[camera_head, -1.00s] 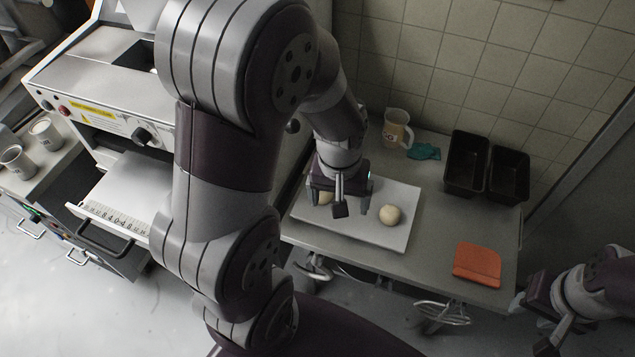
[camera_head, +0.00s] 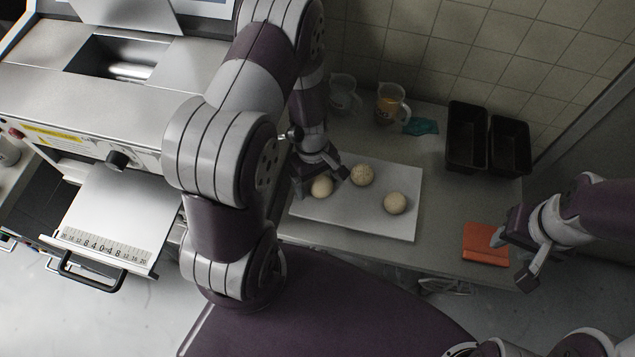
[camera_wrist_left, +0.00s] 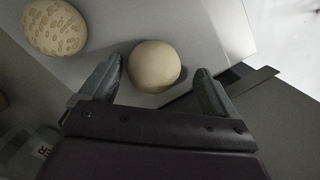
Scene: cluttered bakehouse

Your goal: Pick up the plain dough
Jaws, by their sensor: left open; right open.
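A smooth, pale plain dough ball (camera_head: 322,187) lies at the left end of a white board (camera_head: 350,213). A speckled ball (camera_head: 361,174) and another pale ball (camera_head: 396,203) lie to its right; the latter's surface detail is too small to tell. My left gripper (camera_head: 320,179) is open at the plain ball. In the left wrist view, the smooth ball (camera_wrist_left: 154,67) shows between and just beyond the open fingers (camera_wrist_left: 157,75), with gaps on both sides; the speckled ball (camera_wrist_left: 54,27) is off to the left.
Behind the board stand a clear jug (camera_head: 343,95), a jug with amber contents (camera_head: 391,104) and a teal cloth (camera_head: 421,127). Two dark tins (camera_head: 467,137) stand at the back right. A machine (camera_head: 100,110) stands left.

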